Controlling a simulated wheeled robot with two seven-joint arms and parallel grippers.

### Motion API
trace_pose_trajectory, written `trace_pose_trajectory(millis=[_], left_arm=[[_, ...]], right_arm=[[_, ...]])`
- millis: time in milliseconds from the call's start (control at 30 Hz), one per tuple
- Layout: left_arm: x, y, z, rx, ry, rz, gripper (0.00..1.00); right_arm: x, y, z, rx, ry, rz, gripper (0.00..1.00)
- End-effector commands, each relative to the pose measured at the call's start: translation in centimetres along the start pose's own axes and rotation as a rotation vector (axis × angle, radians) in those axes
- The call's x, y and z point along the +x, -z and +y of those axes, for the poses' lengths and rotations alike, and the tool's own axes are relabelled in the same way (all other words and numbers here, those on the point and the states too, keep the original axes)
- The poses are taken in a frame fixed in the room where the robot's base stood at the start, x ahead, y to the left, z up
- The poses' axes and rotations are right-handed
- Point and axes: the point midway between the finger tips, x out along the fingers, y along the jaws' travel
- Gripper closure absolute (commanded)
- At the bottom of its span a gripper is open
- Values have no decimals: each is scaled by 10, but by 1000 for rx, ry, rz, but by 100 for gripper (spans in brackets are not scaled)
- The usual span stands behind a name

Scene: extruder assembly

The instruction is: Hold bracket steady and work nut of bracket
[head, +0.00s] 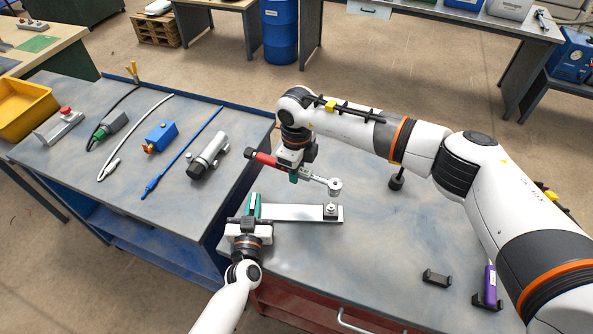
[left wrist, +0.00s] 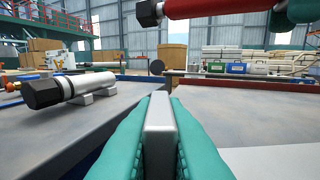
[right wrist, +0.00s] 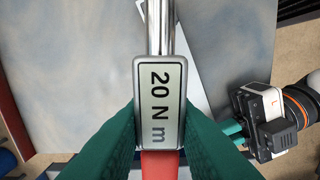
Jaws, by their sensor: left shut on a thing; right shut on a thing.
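The metal bracket (head: 290,213) lies with its flat plate on the table, its raised end at the left. The nut (head: 331,209) sits near the plate's right end. My left gripper (head: 254,206) is shut on the raised end, which also shows between the green fingers in the left wrist view (left wrist: 160,125). My right gripper (head: 294,174) is shut on the torque wrench (head: 265,159), above the bracket. The wrench's display reads 20 N m in the right wrist view (right wrist: 160,100). Its round head (head: 335,186) appears above the nut, apart from it.
A small black stand (head: 397,180) is at the back of the table. Two black holders (head: 437,278) are at the front right, one with a purple tool (head: 490,281). The blue side table (head: 110,200) carries several tools, including a grey cylinder (head: 208,157). The table between bracket and holders is clear.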

Motion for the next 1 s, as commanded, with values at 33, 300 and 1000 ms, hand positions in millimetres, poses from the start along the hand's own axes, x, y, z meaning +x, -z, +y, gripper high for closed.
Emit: trace_pose_trajectory(millis=[33, 300, 1000], left_arm=[[0, 1, 0, 0, 1, 2, 100], [0, 0, 0, -2, 0, -1, 64], [-70, 1, 0, 0, 0, 4, 64]], right_arm=[[-1, 0, 0, 0, -1, 1, 100], [0, 0, 0, 0, -1, 1, 100], [0, 0, 0, 0, -1, 1, 100]])
